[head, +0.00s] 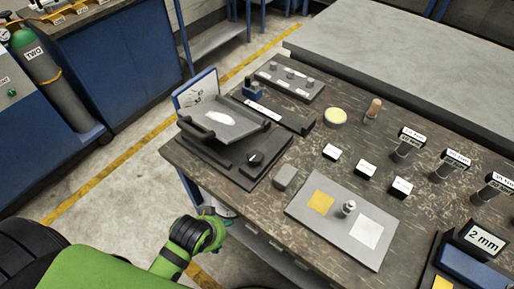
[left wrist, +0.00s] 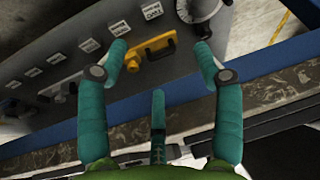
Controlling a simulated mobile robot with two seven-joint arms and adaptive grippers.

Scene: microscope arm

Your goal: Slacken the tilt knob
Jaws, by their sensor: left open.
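A black knob with a pale mark (head: 255,158) sits on the front right of a dark base plate (head: 218,163) at the table's left corner. It looks like the tilt knob, but I cannot read a label. A tilted grey plate (head: 235,127) with a white patch stands on that base. My left gripper (head: 218,213) is low at the table's front left edge, apart from the knob and partly hidden by its own wrist. My right gripper is not in view.
A grey block (head: 285,176) stands right of the base. A light tray (head: 372,259) with a yellow square and a small metal post lies farther right. Labelled blocks and posts crowd the right side. The left wrist view shows a grey labelled panel (left wrist: 60,50) and a yellow fitting (left wrist: 150,52).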

